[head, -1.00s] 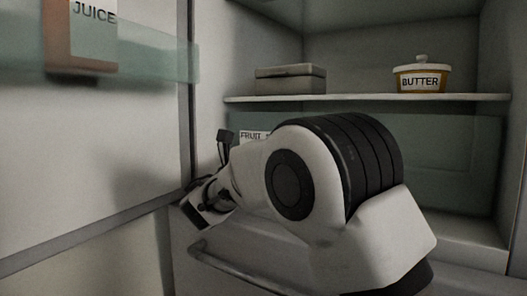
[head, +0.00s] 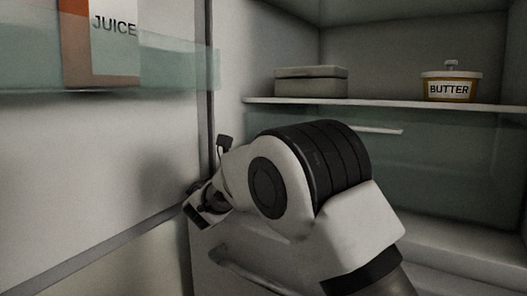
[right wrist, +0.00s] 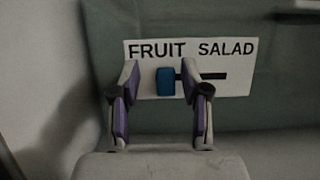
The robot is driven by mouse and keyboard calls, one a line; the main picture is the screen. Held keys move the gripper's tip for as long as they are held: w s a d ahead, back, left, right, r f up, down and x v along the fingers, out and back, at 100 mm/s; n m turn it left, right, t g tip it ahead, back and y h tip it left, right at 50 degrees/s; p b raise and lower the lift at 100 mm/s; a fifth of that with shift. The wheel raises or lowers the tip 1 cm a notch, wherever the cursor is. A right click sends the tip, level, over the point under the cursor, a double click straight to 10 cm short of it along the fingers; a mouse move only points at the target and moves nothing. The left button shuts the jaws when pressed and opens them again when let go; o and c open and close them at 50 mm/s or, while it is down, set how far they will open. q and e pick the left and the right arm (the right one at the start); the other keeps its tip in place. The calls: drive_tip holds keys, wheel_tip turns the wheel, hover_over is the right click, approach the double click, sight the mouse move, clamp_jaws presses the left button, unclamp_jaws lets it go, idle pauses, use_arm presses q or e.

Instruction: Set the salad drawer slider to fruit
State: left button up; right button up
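In the right wrist view the blue slider knob (right wrist: 165,82) sits at the left end of a dark slot (right wrist: 210,76) on a white label plate (right wrist: 238,87). FRUIT is printed above the left side and SALAD above the right. The plate is on the green drawer front (right wrist: 275,125). My right gripper (right wrist: 159,74) is open, with one fingertip on each side of the knob; small gaps seem to show, but contact is hard to judge. In the head view my right gripper (head: 207,200) is small at the left, and my arm hides the label and slider.
Above the drawer (head: 450,165) is a shelf (head: 390,104) with a grey box (head: 311,81) and a butter tub (head: 449,83). At the left, the fridge door (head: 110,150) holds a juice carton (head: 113,45), close to my right gripper's side.

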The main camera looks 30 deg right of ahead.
drive_tip(key=v, duration=0.7)
drive_tip(key=shift+a+f, duration=0.1)
drive_tip(key=shift+a, duration=0.2)
drive_tip(key=shift+s+f, duration=0.1)
